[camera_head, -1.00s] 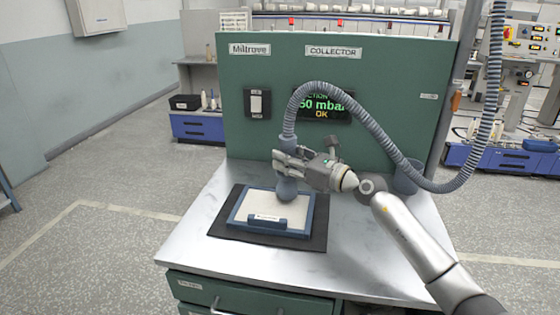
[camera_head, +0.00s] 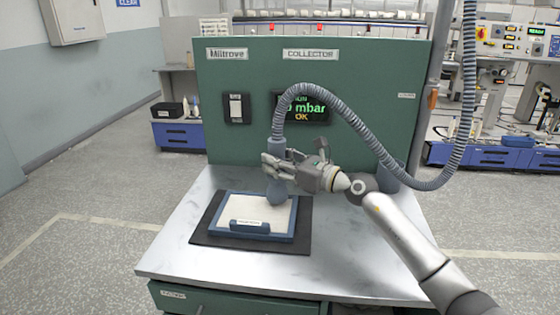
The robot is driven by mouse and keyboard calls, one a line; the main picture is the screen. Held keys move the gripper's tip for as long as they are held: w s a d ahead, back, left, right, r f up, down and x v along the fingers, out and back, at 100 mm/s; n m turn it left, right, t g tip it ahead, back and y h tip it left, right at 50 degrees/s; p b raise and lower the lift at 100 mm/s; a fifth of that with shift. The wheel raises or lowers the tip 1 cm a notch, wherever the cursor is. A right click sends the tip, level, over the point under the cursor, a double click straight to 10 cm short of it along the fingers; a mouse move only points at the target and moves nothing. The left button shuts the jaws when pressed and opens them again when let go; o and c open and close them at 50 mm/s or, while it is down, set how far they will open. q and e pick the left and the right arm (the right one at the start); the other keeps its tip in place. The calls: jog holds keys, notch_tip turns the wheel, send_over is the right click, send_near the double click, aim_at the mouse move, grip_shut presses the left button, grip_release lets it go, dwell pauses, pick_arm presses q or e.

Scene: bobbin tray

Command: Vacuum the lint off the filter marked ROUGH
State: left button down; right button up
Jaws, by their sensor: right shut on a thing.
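The filter (camera_head: 255,215) is a pale panel in a blue frame with a small labelled handle at its front. The label is too small to read. It lies on a dark mat (camera_head: 205,230) on the metal worktop. My right gripper (camera_head: 275,165) is shut on the blue-grey vacuum nozzle (camera_head: 277,193) and holds it upright. The rounded nozzle head is over the filter's back right part; I cannot tell whether it touches. The pale face looks clean at this size. My left gripper is not in view.
A ribbed hose (camera_head: 340,108) arches from the nozzle to the right, past a holder (camera_head: 391,176), and up. The green collector panel (camera_head: 245,150) stands behind, with a switch (camera_head: 236,108) and a display (camera_head: 303,107) reading "mbar OK". The worktop's left side is clear.

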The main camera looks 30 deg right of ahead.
aim_at(274, 140)
jog(key=shift+f, duration=0.15)
jog(key=r+p, duration=0.5)
jog(key=shift+w+a+r, duration=0.1)
jog(key=shift+a+r, duration=0.05)
jog(key=shift+a, duration=0.1)
jog(key=shift+a+r+p, duration=0.1)
jog(key=shift+r+p, duration=0.4)
jog(key=shift+r, duration=0.1)
